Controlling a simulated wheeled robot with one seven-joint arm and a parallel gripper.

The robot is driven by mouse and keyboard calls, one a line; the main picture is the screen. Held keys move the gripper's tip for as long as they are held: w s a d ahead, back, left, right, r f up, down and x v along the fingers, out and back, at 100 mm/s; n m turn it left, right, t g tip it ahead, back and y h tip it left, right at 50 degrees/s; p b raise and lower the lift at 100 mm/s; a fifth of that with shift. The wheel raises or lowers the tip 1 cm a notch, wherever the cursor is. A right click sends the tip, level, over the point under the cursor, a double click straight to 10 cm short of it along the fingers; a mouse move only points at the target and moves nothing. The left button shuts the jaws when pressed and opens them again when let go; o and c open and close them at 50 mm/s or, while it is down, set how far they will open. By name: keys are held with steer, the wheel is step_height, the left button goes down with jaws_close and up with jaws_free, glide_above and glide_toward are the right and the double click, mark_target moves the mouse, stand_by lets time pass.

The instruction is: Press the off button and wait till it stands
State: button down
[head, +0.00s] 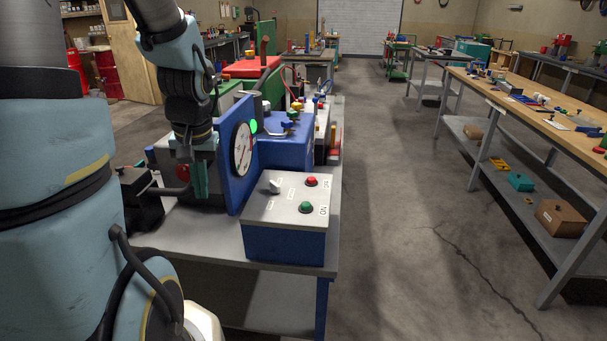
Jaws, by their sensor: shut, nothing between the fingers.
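A control box (285,245) with a blue body and a grey sloping top stands at the front right corner of a grey workbench. On its top are a red button (311,181) labelled OFF, a green button (306,207) labelled ON, and a pale knob (275,186) to their left. Behind it, a blue panel carries a round white dial (242,149) and a lit green lamp (253,126). My gripper (199,182) points down, shut and empty, left of the dial and apart from the buttons. The dial's needle is too small to read.
A blue machine (287,145) with coloured fittings stands behind the panel. A dark device with a cable (138,195) lies left of my gripper. A long wooden-topped table (530,95) runs along the right, with open concrete floor between.

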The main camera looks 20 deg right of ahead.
steer(key=w+d+f+m+t+y, duration=0.2)
steer(key=w+d+m+t, duration=0.1)
steer(key=w+d, duration=1)
steer(key=m+t+h+b, duration=0.1)
steer(key=t+b, duration=0.1)
steer(key=t, duration=0.2)
glide_above(313, 182)
steer(key=shift+r, duration=0.2)
step_height(313, 182, down, 8)
steer(key=b, duration=0.3)
steer(key=shift+r, duration=0.25)
steer(key=shift+f+b, duration=0.7)
steer(key=shift+b, duration=0.55)
